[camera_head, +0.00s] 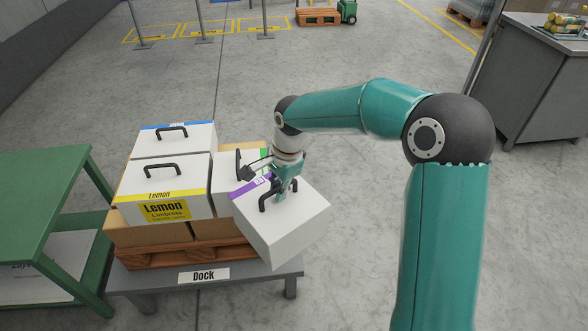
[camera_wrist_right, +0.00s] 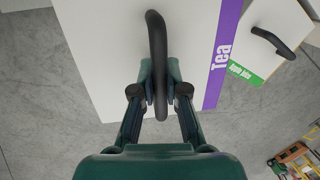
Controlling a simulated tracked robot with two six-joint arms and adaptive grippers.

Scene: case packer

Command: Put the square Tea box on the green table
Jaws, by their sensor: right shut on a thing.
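The square Tea box (camera_head: 285,222) is white with a purple band and a black handle. It hangs tilted in front of the right side of the dock pallet. My right gripper (camera_head: 279,190) is shut on its handle. In the right wrist view the Tea box (camera_wrist_right: 95,45) has its purple label to the right, and my right gripper (camera_wrist_right: 160,92) grips the handle (camera_wrist_right: 157,50). The green table (camera_head: 45,185) stands at the left, its visible top bare. My left gripper is not in view.
A pallet (camera_head: 190,255) on the grey dock stand (camera_head: 250,275) holds several boxes, including a yellow-labelled Lemon box (camera_head: 155,185), a blue-banded box (camera_head: 175,140) behind it and a green-banded box (camera_head: 226,190). A grey workbench (camera_head: 530,80) stands far right. Floor between is clear.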

